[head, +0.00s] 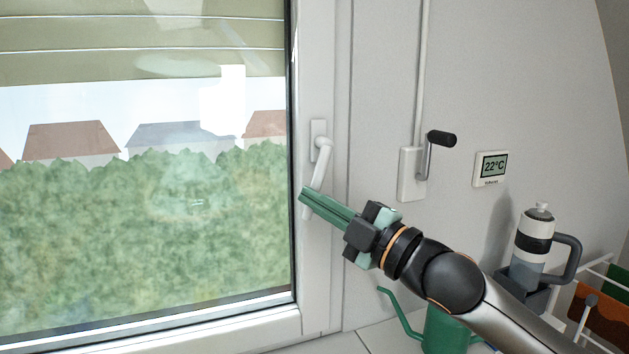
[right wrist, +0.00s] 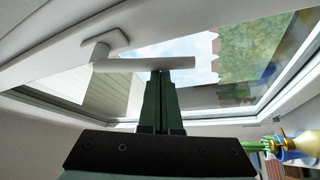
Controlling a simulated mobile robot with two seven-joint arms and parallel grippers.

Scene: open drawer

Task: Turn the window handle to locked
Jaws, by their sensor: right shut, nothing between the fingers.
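The white window handle (head: 319,172) is on the right side of the window frame. Its lever hangs down from its base plate, tilted a little, with the lower end toward the left. My right gripper (head: 303,194) has its green fingers shut and empty, and they cover part of the lever's lower half in the head view. In the right wrist view the lever (right wrist: 130,65) runs across just beyond the shut fingertips (right wrist: 160,75), near its free end. I cannot tell whether the fingers touch it. My left gripper is not in view.
A crank (head: 440,140) on a white wall box hangs right of the window. A thermostat (head: 490,168), a bottle (head: 534,240) in a holder, a rack (head: 600,320) and a green watering can (head: 443,330) are to the right. The wall between window and crank is clear.

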